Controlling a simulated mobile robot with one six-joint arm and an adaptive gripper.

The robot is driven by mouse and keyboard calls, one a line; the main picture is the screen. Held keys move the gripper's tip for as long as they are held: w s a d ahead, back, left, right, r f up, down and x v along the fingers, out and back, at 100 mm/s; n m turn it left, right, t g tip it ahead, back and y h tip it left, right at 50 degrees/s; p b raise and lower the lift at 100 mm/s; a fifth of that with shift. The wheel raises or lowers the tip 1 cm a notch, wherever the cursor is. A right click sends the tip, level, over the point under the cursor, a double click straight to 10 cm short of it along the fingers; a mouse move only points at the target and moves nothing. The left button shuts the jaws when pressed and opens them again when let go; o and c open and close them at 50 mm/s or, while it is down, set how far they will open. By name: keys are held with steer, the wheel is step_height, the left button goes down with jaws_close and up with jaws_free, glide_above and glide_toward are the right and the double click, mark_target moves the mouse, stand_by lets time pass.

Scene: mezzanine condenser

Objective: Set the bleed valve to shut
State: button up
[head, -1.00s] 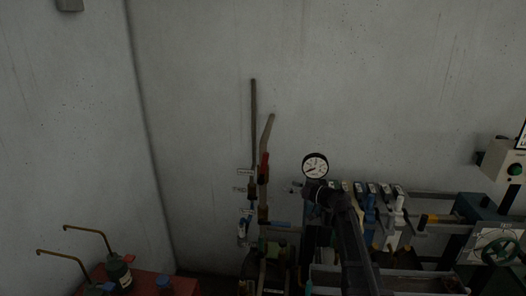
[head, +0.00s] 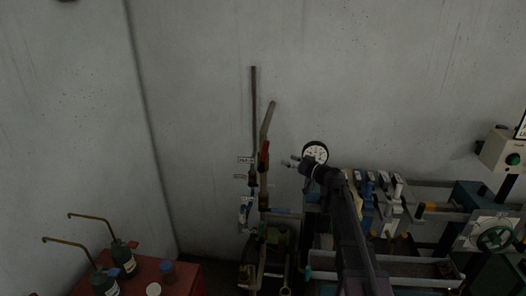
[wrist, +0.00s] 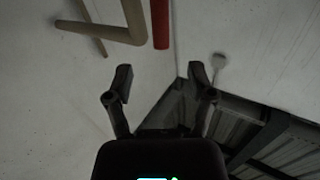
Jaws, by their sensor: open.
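The label lettering is too small to read, so I cannot tell for certain which handle is the bleed valve. A red lever handle (head: 264,155) stands upright on the pipework by the wall; it also shows as a red bar (wrist: 160,22) at the top of the wrist view. A blue handle (head: 283,211) lies level lower on the same pipework. My gripper (head: 289,162) is to the right of the red handle, apart from it, in front of the wall. In the wrist view its two fingers (wrist: 161,79) are spread with nothing between them.
A round pressure gauge (head: 315,152) stands just behind my wrist. A bent tan pipe (wrist: 118,33) is beside the red bar. A row of blue and white levers (head: 376,190) and a green handwheel (head: 495,239) are at the right. A red cabinet (head: 180,286) stands lower left.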

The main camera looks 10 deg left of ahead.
mark_target(267, 151)
steer(key=x, duration=1.2)
steer(key=shift+w+a, duration=0.1)
steer(key=shift+c, duration=0.2)
